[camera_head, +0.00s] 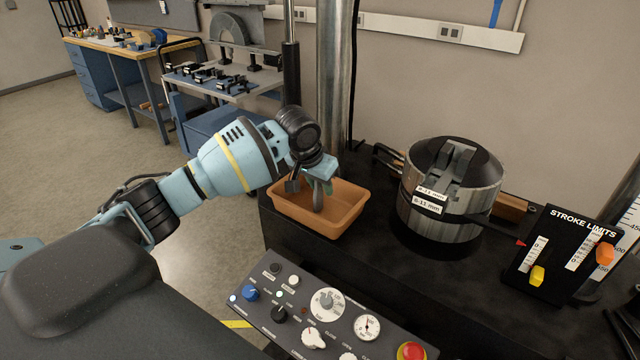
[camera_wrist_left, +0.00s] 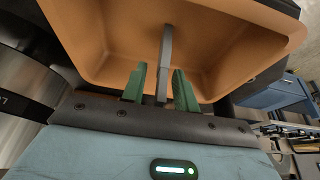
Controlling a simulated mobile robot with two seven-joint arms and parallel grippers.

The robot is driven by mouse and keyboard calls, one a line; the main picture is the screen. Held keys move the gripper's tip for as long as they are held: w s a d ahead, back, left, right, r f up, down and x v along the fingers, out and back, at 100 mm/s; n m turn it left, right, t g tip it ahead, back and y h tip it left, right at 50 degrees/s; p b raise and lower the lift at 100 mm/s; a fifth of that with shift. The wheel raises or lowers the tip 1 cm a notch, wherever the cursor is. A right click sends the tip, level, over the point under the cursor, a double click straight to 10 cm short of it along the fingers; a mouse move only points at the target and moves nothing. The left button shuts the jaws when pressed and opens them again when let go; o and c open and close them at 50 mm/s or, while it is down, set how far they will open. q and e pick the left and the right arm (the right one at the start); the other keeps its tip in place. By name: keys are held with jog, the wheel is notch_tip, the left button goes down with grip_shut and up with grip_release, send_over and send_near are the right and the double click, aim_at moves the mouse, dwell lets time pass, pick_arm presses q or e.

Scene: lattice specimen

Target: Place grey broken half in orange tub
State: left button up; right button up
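The orange tub (camera_head: 346,222) sits on the black bench top at its left end. My left gripper (camera_head: 322,184) is over the tub, pointing down into it. In the left wrist view its two green fingers (camera_wrist_left: 160,80) stand apart with the grey broken half (camera_wrist_left: 165,48) between them. A gap shows between the piece and the left-hand finger; contact on the other side is unclear. The grey broken half (camera_head: 317,197) also shows in the head view, hanging or standing upright inside the tub's outline. Whether its lower end touches the floor is unclear. My right gripper is not in view.
A round metal fixture (camera_head: 448,200) with labels stands right of the tub. A control panel (camera_head: 325,315) with knobs and a red button is in front. A stroke limits box (camera_head: 560,255) stands at the right. A metal column (camera_head: 333,80) rises behind the tub.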

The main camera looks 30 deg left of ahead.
pick_arm(q)
jog(key=shift+s+r, duration=0.1)
jog(key=shift+r, duration=0.45)
jog(key=v, duration=1.1)
